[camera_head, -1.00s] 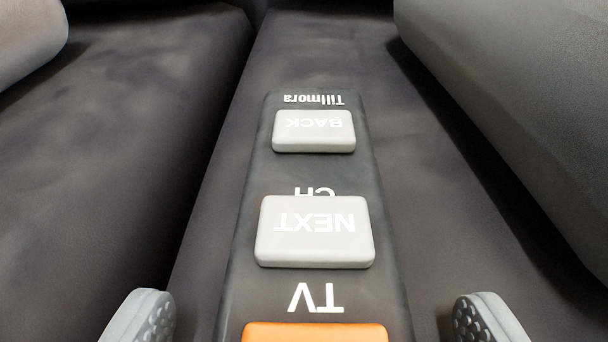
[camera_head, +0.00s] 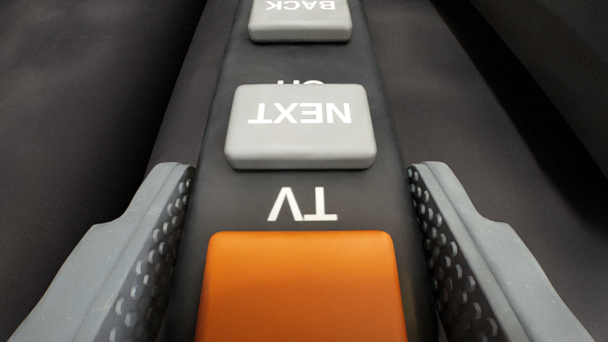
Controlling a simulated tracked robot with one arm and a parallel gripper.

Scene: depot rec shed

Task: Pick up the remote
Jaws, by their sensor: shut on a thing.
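The remote (camera_head: 304,204) is a long dark grey bar that runs up the middle of the view. It has a large orange button at the bottom, a grey NEXT button above it and a grey BACK button at the top edge. The white lettering reads upside down. My gripper (camera_head: 302,190) has one grey, dimpled finger on each side of the remote, beside the TV label and the orange button. It is shut on the remote. The remote's near and far ends are out of view.
A dark grey cushioned surface (camera_head: 80,130) lies under and beside the remote, with a seam along the left. A darker raised shape (camera_head: 560,60) stands at the upper right.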

